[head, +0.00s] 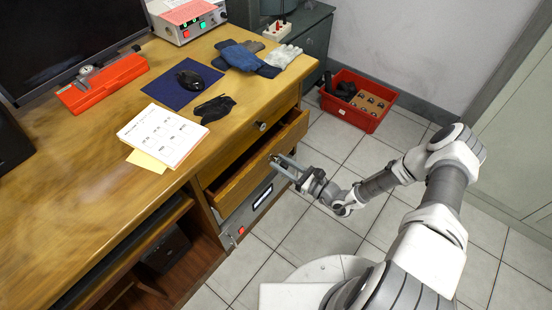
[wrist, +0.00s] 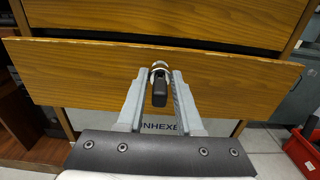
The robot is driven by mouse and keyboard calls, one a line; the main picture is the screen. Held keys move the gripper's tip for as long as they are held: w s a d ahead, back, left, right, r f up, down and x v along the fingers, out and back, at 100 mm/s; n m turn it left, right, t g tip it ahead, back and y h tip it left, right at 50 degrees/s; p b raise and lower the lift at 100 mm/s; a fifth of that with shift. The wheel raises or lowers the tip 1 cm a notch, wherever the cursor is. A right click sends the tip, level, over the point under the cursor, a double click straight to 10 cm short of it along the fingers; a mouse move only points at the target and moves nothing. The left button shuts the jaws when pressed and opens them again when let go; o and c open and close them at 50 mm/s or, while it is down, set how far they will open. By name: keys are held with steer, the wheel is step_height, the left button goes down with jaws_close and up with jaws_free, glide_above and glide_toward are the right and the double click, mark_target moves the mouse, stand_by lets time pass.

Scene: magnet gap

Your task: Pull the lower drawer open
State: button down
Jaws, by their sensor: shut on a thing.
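The lower drawer (head: 255,165) of the wooden desk stands partly open, below the shut upper drawer (head: 215,150). Part of its inside shows from above in the head view. In the wrist view its wooden front (wrist: 90,75) stands out from the desk, with a dark gap above it. My gripper (head: 285,163) is at the middle of that front. In the wrist view its two fingers lie on either side of the drawer's knob (wrist: 159,90), dark with a pale metal base, and are shut on it. The fingers partly hide the knob in the head view.
A red crate (head: 343,118) stands on the floor beyond. Tiled floor before the drawer is clear.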

steer(key=shift+v, duration=1.8)
steer(key=shift+d, duration=0.1)
steer(key=p+v, duration=0.1)
steer(key=v, duration=0.8)
steer(key=v, duration=0.9)
steer(key=shift+b+v, duration=0.7)
steer(key=shift+v, duration=2.05)
steer(key=shift+s+f, duration=0.1)
